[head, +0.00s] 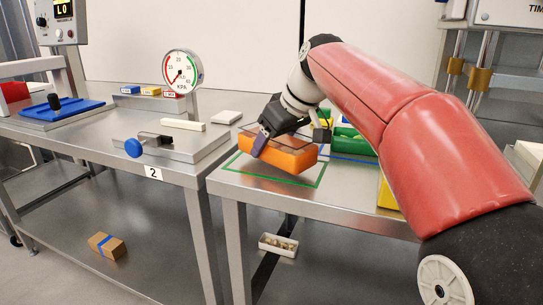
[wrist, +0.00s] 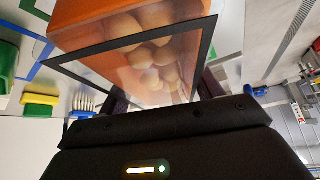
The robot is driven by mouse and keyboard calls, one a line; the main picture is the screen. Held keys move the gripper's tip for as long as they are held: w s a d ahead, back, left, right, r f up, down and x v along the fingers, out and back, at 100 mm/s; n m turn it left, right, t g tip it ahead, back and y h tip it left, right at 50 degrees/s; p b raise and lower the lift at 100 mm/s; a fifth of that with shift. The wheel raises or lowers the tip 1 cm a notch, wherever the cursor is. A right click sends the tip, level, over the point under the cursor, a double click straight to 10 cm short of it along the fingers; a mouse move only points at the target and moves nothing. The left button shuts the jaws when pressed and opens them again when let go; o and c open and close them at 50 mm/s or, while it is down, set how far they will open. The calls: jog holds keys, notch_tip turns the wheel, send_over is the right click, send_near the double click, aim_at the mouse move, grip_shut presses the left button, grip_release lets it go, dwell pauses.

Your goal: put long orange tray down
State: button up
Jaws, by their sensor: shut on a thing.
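The long orange tray (head: 288,156) is in my gripper (head: 267,142), just above the right-hand steel table, over an area outlined in green tape (head: 245,172). It looks slightly tilted in the head view. In the wrist view the orange tray (wrist: 90,35) has a clear, dark-edged cover (wrist: 140,42), with several round pale-brown pieces (wrist: 150,50) showing through it. My gripper is shut on the tray; the wrist view shows only part of the fingers. Whether the tray's lower edge touches the table I cannot tell.
A green container (head: 350,142) and a blue tape outline (head: 352,159) are behind and right of the tray. The left table (head: 100,140) holds a clamp with a blue knob (head: 133,148) and a dial gauge (head: 183,71). A gap separates the tables. A small bin (head: 278,244) is below.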

notch_tip(320, 180, down, 2)
jog(key=shift+w+f, duration=0.1)
jog(key=shift+w, duration=0.05)
jog(key=o, duration=1.2)
jog(key=shift+r, duration=0.3)
jog(key=p+v, duration=0.1)
jog(key=v, duration=1)
jog(key=shift+d+r, duration=0.15)
jog(key=shift+r, duration=0.2)
